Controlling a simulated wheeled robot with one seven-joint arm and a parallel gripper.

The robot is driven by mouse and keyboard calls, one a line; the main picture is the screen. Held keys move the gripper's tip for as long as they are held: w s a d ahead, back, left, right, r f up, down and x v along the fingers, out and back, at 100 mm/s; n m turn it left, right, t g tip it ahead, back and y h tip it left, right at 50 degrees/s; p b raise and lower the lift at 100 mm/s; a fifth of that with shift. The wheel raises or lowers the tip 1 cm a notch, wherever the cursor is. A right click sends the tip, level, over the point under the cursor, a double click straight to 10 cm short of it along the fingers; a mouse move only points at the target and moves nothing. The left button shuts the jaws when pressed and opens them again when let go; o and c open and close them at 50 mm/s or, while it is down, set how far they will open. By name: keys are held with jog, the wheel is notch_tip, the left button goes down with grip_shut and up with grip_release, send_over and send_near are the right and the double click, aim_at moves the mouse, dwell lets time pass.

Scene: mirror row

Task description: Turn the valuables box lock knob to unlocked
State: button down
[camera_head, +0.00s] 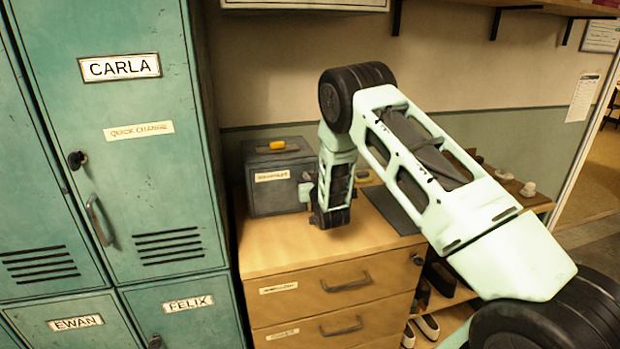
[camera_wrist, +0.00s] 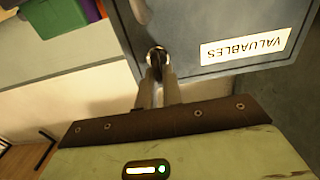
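The valuables box (camera_head: 262,197) is a dark grey case with a yellow piece on its lid, standing on the wooden cabinet top. In the wrist view its grey front (camera_wrist: 222,22) fills the upper part, with the VALUABLES label upside down. The dark lock knob (camera_wrist: 155,56) is on that front, beside the label. My gripper (camera_wrist: 157,74) reaches the knob with one pale finger on each side, and the fingers look closed on it. The knob's pointer and turn marks cannot be made out. In the head view my gripper (camera_head: 307,190) is at the box's right front, mostly behind my wrist.
The wooden drawer cabinet (camera_head: 268,262) carries the box and a dark mat (camera_head: 393,208). Green lockers (camera_head: 150,205) stand close on the left. A shelf with brackets (camera_head: 530,6) hangs above. Shoes (camera_head: 428,326) lie low, right of the drawers.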

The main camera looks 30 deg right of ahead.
jog(key=shift+f+m+b, duration=0.15)
jog(key=shift+m+b, duration=0.15)
jog(key=shift+b, duration=0.3)
jog(key=shift+s+d+f+m+b, duration=0.1)
jog(key=shift+d+f+m+b, duration=0.1)
jog(key=shift+m+b, duration=3)
jog(key=shift+s+d+f+m+b, duration=0.1)
jog(key=shift+d+f+m+b, duration=0.1)
jog(key=shift+m+b, duration=3)
jog(key=shift+d+f+m+b, duration=0.2)
jog(key=shift+m+b, duration=2)
jog(key=shift+b, duration=1.95)
jog(key=shift+r, duration=0.1)
jog(key=c, duration=1.5)
grip_release()
jog(key=shift+c, duration=0.2)
